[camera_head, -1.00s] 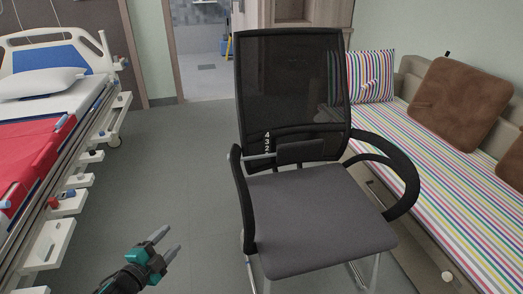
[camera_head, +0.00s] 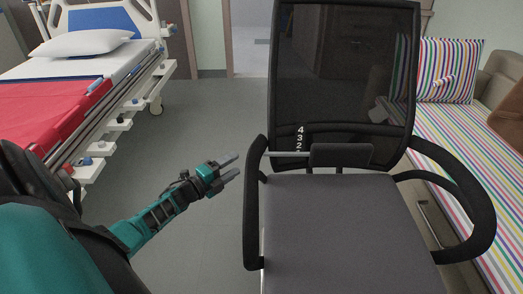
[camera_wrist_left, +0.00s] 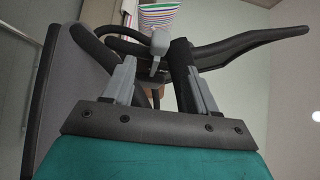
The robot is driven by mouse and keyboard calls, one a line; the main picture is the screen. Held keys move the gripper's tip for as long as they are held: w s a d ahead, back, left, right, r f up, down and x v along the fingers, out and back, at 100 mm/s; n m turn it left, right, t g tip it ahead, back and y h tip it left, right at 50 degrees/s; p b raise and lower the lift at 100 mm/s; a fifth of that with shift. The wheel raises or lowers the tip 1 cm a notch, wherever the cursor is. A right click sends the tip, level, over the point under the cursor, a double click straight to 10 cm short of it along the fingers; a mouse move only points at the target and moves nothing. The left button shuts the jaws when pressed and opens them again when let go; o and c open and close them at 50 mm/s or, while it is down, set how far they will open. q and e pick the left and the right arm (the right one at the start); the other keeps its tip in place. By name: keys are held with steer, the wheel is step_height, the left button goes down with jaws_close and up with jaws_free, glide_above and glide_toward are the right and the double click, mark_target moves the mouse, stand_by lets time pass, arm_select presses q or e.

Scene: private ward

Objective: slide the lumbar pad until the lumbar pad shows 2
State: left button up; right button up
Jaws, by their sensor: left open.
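The lumbar pad (camera_head: 341,155) is a dark block low on the mesh backrest (camera_head: 340,70) of an office chair. A thin light bar (camera_head: 287,154) runs left from it. A white number scale (camera_head: 300,138) reads 4, 3, 2 from the top down; the pad's bar sits just below the 2, and anything lower is hard to read. My left gripper (camera_head: 231,168) is open and empty, left of the chair's left armrest (camera_head: 254,200) and apart from the pad. In the left wrist view its open fingers (camera_wrist_left: 160,75) have dark chair parts beyond them. My right gripper is not in view.
The armrest stands between my left gripper and the pad. The grey seat (camera_head: 345,230) is empty. A hospital bed (camera_head: 70,90) is at the left, a striped couch (camera_head: 455,150) at the right. Grey floor (camera_head: 200,115) is clear between bed and chair.

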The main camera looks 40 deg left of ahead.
arm_select(q)
steer(key=w+b, duration=0.1)
steer(key=w, duration=0.2)
steer(key=w+b, duration=0.1)
steer(key=w, duration=0.2)
steer(key=w+b, duration=0.1)
steer(key=w, duration=0.2)
steer(key=shift+w+d+f+b, duration=0.1)
steer(key=shift+w+d+b, duration=0.25)
steer(key=shift+w+d, duration=0.05)
steer(key=shift+w, duration=0.65)
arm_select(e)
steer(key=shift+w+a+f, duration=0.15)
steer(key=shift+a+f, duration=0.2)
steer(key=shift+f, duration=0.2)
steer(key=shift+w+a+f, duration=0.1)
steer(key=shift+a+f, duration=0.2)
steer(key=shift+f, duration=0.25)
arm_select(q)
steer(key=shift+d, duration=0.1)
jaws_close()
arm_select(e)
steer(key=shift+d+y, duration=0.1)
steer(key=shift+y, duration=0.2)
